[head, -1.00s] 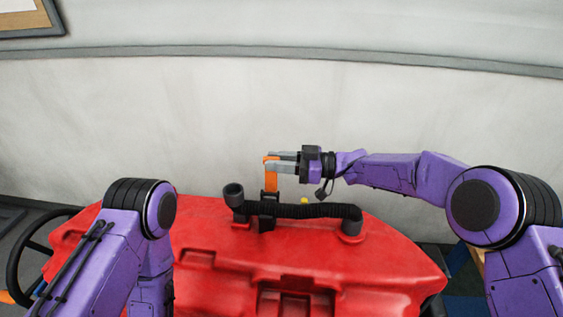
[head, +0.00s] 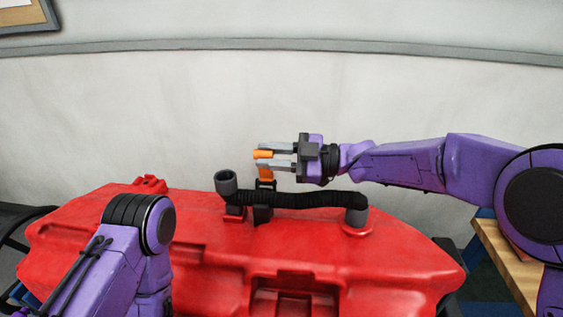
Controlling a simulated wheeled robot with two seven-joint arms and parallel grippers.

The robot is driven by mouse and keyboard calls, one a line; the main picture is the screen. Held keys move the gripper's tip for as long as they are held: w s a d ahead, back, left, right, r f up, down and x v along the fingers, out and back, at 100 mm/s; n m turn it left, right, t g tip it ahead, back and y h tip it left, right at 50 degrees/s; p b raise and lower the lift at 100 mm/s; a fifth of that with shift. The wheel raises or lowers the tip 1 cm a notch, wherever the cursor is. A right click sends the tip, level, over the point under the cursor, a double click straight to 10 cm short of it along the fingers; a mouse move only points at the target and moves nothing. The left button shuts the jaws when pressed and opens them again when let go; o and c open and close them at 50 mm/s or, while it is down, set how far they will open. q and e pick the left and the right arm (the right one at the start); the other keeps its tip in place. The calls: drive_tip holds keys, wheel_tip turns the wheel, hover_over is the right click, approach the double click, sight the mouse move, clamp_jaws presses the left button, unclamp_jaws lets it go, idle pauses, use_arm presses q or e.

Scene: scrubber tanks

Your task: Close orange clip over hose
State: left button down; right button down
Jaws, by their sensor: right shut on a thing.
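The orange clip (head: 266,174) stands up above the black hose (head: 305,199) on the red scrubber tank. It is raised, not lying over the hose. My right gripper (head: 267,156) comes in from the right, above the hose, and its grey fingers are shut on the clip's upper end. The clip's lower end meets a dark bracket (head: 263,214) at the hose. The ribbed hose runs from a dark upright pipe end (head: 227,183) on the left to a dark fitting (head: 356,214) on the right. My left arm shows at lower left; its gripper is out of view.
The red tank (head: 200,262) fills the lower middle, with recesses in its front. A pale wall (head: 150,110) stands behind it. A wooden-topped table (head: 505,265) is at the lower right. The space above the hose's right part is clear below my right arm.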

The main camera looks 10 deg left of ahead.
drive_tip(key=shift+s+a+r+n, duration=0.15)
drive_tip(key=shift+s+n, duration=0.1)
drive_tip(key=shift+n, duration=0.05)
drive_tip(key=c, duration=1)
unclamp_jaws()
drive_tip(key=shift+a, duration=0.1)
drive_tip(key=shift+o, duration=0.2)
drive_tip(key=shift+a, duration=0.25)
drive_tip(key=shift+w+d+b, duration=0.1)
drive_tip(key=shift+d+b, duration=0.2)
drive_tip(key=shift+d, duration=0.15)
drive_tip(key=d+b, duration=0.2)
drive_tip(key=d, duration=0.7)
drive_tip(key=shift+d+b, duration=0.3)
